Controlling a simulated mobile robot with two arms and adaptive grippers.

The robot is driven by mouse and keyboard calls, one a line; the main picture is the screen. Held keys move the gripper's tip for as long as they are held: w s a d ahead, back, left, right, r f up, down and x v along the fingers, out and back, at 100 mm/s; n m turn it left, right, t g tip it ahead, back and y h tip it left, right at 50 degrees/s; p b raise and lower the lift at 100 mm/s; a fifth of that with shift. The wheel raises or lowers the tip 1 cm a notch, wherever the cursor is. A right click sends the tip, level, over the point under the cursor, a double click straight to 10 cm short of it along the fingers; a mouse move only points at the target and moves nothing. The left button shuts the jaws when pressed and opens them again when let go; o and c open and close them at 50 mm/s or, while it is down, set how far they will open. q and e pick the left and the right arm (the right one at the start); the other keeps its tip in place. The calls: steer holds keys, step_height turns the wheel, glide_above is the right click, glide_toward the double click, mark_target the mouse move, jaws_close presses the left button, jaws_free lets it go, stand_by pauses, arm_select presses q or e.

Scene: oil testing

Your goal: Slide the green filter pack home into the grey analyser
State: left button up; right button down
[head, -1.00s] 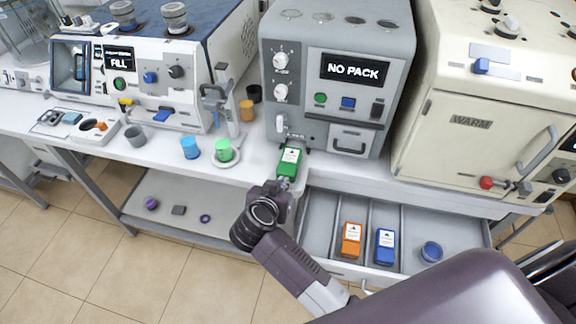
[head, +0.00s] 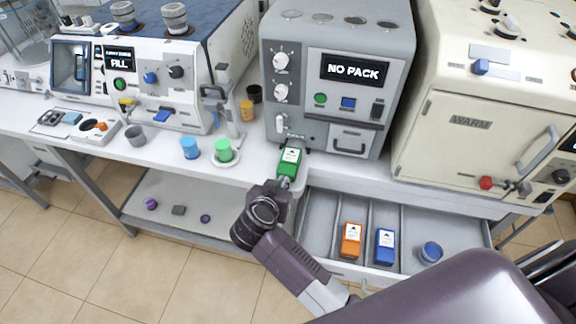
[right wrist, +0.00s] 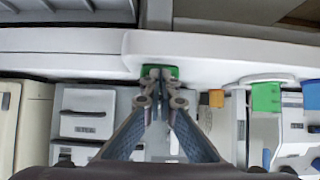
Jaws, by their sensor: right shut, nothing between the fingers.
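The green filter pack (head: 289,162) with a white label lies at the front of the bench, just below the lower left front of the grey analyser (head: 340,70). The analyser's screen reads NO PACK. My right gripper (head: 284,183) is at the near end of the pack, with its fingers shut and nothing between them. In the right wrist view, the shut fingertips (right wrist: 158,74) are in front of the green pack (right wrist: 173,71), which is mostly hidden behind them. I cannot tell whether they touch it. My left gripper is not in view.
An open drawer (head: 318,225) below the bench holds an orange pack (head: 352,240), a blue pack (head: 385,246) and a blue round container (head: 431,252). A green cup (head: 224,150) on a saucer and a light blue cup (head: 190,147) stand left. A cream oven (head: 490,110) stands right.

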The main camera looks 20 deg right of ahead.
mark_target(290, 160)
steer(key=shift+w+d+p, duration=0.35)
steer(key=shift+w+d, duration=0.25)
steer(key=shift+w, duration=0.25)
steer(key=shift+w+d+p, duration=0.35)
steer(key=shift+w+d, duration=0.2)
steer(key=shift+w, duration=0.3)
steer(key=shift+w+d, duration=0.4)
steer(key=shift+w, duration=0.15)
steer(key=shift+w+d, duration=0.1)
steer(key=shift+w, duration=0.1)
steer(key=shift+w+d+f+p, duration=0.1)
steer(key=shift+w+d+p, duration=0.2)
steer(key=shift+w+d, duration=0.25)
steer(key=shift+w+d+p, duration=0.25)
steer(key=shift+w+d, duration=0.05)
steer(key=shift+w, duration=0.4)
